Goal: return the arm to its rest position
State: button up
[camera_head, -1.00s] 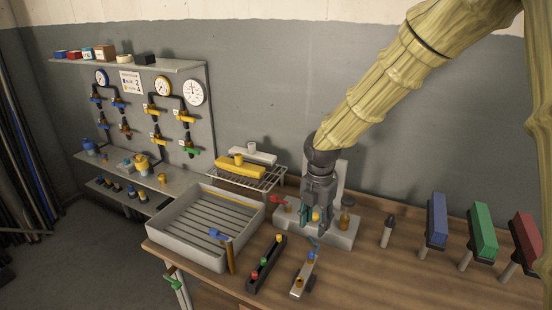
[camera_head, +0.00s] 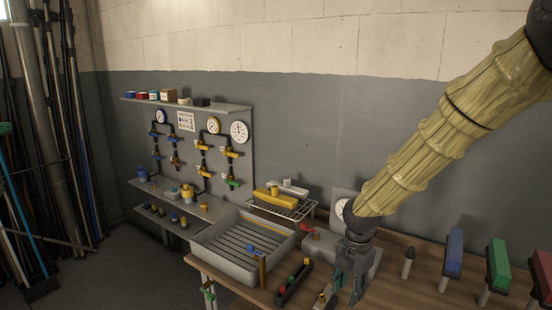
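My arm (camera_head: 440,130), in a pale yellow ribbed sleeve, reaches in from the upper right. My dark grey gripper (camera_head: 347,292) points down over the front of the wooden bench, near a small silver block (camera_head: 323,299). Its fingers look apart, with nothing visible between them. The gripper and wrist hide part of the grey fixture (camera_head: 318,245) behind them.
A grey ribbed tray (camera_head: 240,250) and a dark rack (camera_head: 293,284) with coloured knobs lie left of the gripper. A gauge panel (camera_head: 238,165) stands behind left.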

jog(key=s+a+f+m+y, duration=0.1)
jog(key=s+f+m, duration=0.45)
jog(key=f, duration=0.55)
jog(key=s+a+f+m+y, duration=0.1)
jog(key=s+f+m, duration=0.45)
jog(key=f, duration=0.55)
jog(key=s+d+f+m+h+b, duration=0.1)
jog(key=s+d+f+m, duration=0.2)
jog(key=s+f+m, duration=0.4)
jog(key=s+d+f+m+h+b, duration=0.1)
jog(key=s+f+m, duration=0.7)
jog(key=s, duration=0.8)
jog(key=shift+s+d+f+b, duration=0.35)
jog(key=shift+d+f+b, duration=0.25)
jog(key=shift+d, duration=0.35)
